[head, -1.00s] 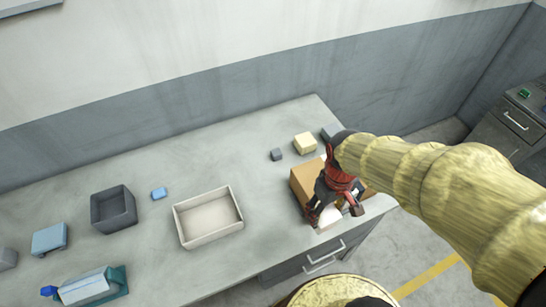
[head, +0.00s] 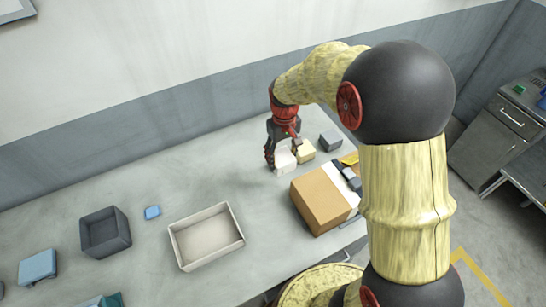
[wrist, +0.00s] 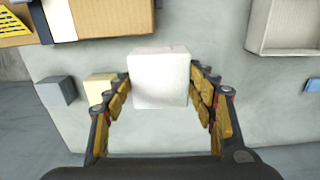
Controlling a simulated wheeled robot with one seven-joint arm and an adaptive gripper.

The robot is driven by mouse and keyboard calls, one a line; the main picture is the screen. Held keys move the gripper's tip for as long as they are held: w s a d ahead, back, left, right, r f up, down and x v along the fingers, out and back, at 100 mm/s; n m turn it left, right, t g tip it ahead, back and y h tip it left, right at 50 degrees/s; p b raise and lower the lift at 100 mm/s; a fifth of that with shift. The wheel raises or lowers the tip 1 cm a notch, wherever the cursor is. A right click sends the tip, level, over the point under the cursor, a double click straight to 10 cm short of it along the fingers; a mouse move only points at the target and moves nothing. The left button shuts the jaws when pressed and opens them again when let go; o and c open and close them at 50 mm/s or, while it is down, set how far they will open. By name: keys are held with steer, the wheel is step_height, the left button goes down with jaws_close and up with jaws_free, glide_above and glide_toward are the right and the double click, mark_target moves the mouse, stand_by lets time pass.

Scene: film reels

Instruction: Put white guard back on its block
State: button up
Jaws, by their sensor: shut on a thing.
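The white guard (head: 286,162) is a white, box-like piece held between the fingers of my gripper (head: 283,151). In the wrist view the guard (wrist: 158,80) sits between both fingers, with a plain flat face toward the camera. It is at the back of the table, close beside a cream block (head: 305,151), which also shows left of the guard in the wrist view (wrist: 98,88). The small dark grey block seen earlier at this spot is hidden now. I cannot tell whether the guard rests on it or hangs above it.
A grey block (head: 330,140) stands right of the cream block. A brown box (head: 320,200) with a white strip is in front. An open cream tray (head: 176,250), a small blue block (head: 152,212) and a dark grey bin (head: 105,232) lie left. Bare table lies between.

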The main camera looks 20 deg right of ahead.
steer(key=w+f, duration=0.2)
steer(key=w, duration=0.1)
steer(key=w+f, duration=0.3)
steer(key=w+f+b, duration=0.1)
steer(key=w+f, duration=0.1)
steer(key=w, duration=0.1)
steer(key=shift+a+f, duration=0.1)
steer(key=shift+f, duration=1.8)
steer(key=shift+f+b, duration=0.3)
steer(key=shift+f, duration=0.2)
steer(key=shift+f, duration=0.15)
steer(key=o, duration=1.1)
steer(key=shift+o, duration=0.2)
